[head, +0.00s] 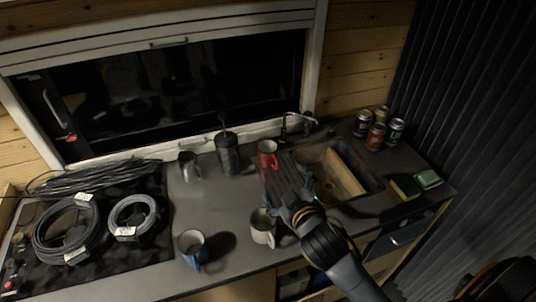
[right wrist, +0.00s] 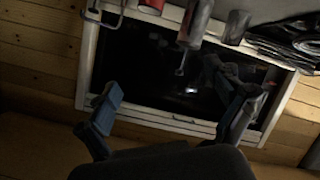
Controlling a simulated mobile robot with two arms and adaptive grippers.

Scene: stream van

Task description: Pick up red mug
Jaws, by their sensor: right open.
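The red mug (head: 267,154) stands upright at the back of the grey counter, left of the sink, below the window. In the head view my right gripper (head: 287,197) is open and empty, over the counter in front of the mug and apart from it. In the right wrist view, which is upside down, the open fingers (right wrist: 175,105) frame the window, and the red mug (right wrist: 151,5) shows cut off at the top edge. My left gripper is not in view.
A white mug (head: 262,228) and a blue mug (head: 192,247) stand near the front edge. A metal mug (head: 189,166) and a dark canister (head: 228,153) stand left of the red mug. The sink (head: 318,160) with its faucet (head: 296,124) lies right. Cables (head: 68,232) cover the left.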

